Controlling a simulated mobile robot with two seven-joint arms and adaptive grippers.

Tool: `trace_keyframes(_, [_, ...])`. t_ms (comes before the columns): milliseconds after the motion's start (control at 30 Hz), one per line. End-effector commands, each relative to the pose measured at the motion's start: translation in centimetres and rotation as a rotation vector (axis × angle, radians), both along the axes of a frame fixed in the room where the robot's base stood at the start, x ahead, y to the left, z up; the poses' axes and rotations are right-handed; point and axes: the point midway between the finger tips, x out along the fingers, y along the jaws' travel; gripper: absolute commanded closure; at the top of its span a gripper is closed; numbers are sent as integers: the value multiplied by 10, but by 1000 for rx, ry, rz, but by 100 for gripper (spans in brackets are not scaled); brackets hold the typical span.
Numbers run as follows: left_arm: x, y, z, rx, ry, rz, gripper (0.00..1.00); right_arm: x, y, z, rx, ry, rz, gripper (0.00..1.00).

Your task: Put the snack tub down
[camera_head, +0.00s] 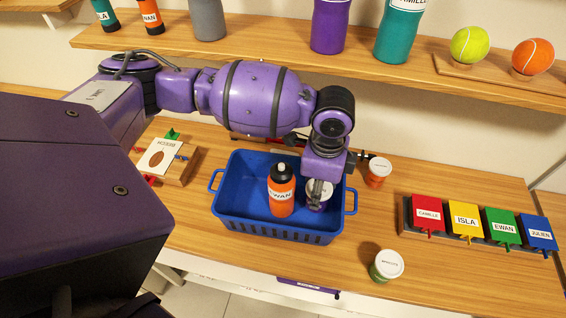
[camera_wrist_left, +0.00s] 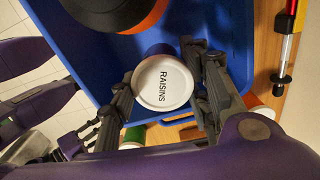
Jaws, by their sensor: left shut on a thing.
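The snack tub (camera_head: 318,196) has a purple body and a white lid; in the left wrist view its lid reads RAISINS (camera_wrist_left: 162,84). My left gripper (camera_head: 319,187) points down and is shut around the tub, with one finger on each side in the left wrist view (camera_wrist_left: 164,78). The tub is within the outline of the blue basket (camera_head: 237,213), on its right side, beside an orange bottle (camera_head: 281,196) labelled EWAN. I cannot tell whether the tub's base touches the basket floor.
An orange-bodied tub (camera_head: 378,172) stands right of the basket and a green-bodied tub (camera_head: 386,266) stands at the front right. A wooden block with a white card (camera_head: 157,158) lies left. A shelf (camera_head: 270,36) runs above.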

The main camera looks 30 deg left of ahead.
Motion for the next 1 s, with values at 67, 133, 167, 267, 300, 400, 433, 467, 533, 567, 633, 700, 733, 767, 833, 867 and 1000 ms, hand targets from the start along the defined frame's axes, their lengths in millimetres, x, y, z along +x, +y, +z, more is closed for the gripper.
trace_keyframes(67, [1,0,-7,0,-1,1,86,1,0,0,0,-1,0,60])
trace_keyframes(133, [0,0,-16,1,1,1,86,2,0,0,-1,-3,1,60])
trace_keyframes(167, [0,0,-21,1,1,1,86,3,0,0,-1,-4,1,60])
trace_keyframes(267, [0,0,-38,1,1,1,86,6,0,1,0,-10,2,60])
trace_keyframes(300, [0,0,-44,0,0,1,86,8,0,1,-1,-12,3,60])
trace_keyframes(400, [1,0,-50,0,-4,1,86,11,1,2,-1,-18,4,60])
trace_keyframes(433, [1,0,-49,0,-5,1,86,12,1,3,-1,-20,4,60])
trace_keyframes(467, [2,0,-49,0,-5,1,86,13,1,3,-1,-21,4,60])
trace_keyframes(533, [2,0,-48,0,-6,1,86,14,1,3,0,-23,4,60])
trace_keyframes(567, [2,0,-48,-1,-6,1,86,14,1,4,0,-24,4,60])
trace_keyframes(633, [2,0,-49,0,-6,1,86,14,1,4,1,-24,3,60])
trace_keyframes(700, [2,0,-50,0,-5,1,86,14,1,4,1,-24,3,60])
trace_keyframes(733, [2,0,-51,0,-5,1,86,13,1,4,1,-23,3,60])
trace_keyframes(767, [2,0,-51,0,-5,1,53,13,1,4,1,-23,3,60])
trace_keyframes(833, [2,0,-51,0,-5,1,44,12,1,3,1,-21,1,60])
trace_keyframes(867, [2,0,-51,0,-6,1,40,11,1,3,1,-19,1,60])
trace_keyframes(1000, [2,0,-51,0,-6,0,37,6,0,2,0,-12,-1,60])
